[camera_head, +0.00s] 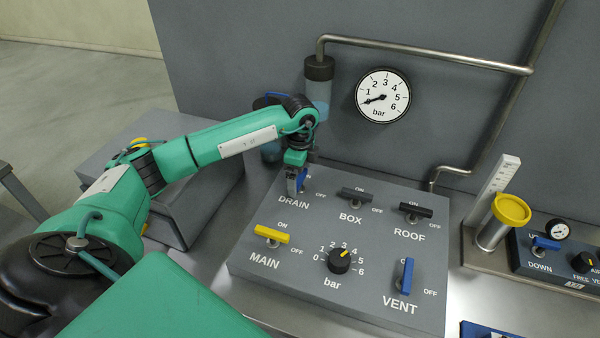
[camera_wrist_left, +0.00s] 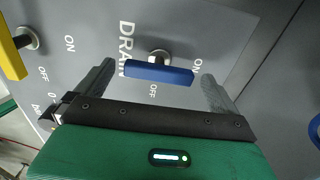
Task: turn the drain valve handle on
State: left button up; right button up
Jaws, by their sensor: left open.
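The blue drain valve handle (camera_head: 303,181) is on the grey panel beside the DRAIN label, mostly hidden by my left gripper (camera_head: 297,184) in the head view. In the left wrist view the drain handle (camera_wrist_left: 158,72) shows clearly. Its long axis points towards the ON label and lies across the OFF direction. My left gripper (camera_wrist_left: 155,85) is open, with one finger beyond each end of the handle. Gaps show between the fingers and the handle, and I see no contact. My right gripper is not in view.
The panel (camera_head: 240,266) also holds a yellow MAIN handle (camera_head: 272,234), dark BOX (camera_head: 355,194) and ROOF (camera_head: 415,210) handles, a bar knob (camera_head: 339,260) and a blue VENT handle (camera_head: 407,275). A gauge (camera_head: 383,95) and pipes are on the wall behind.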

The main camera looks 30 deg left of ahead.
aim_at(300, 177)
pick_arm(q)
jog(key=shift+r, duration=0.1)
notch_tip(300, 177, up, 14)
jog(key=b, duration=0.3)
jog(key=shift+f+b, duration=0.2)
jog(key=shift+b, duration=0.1)
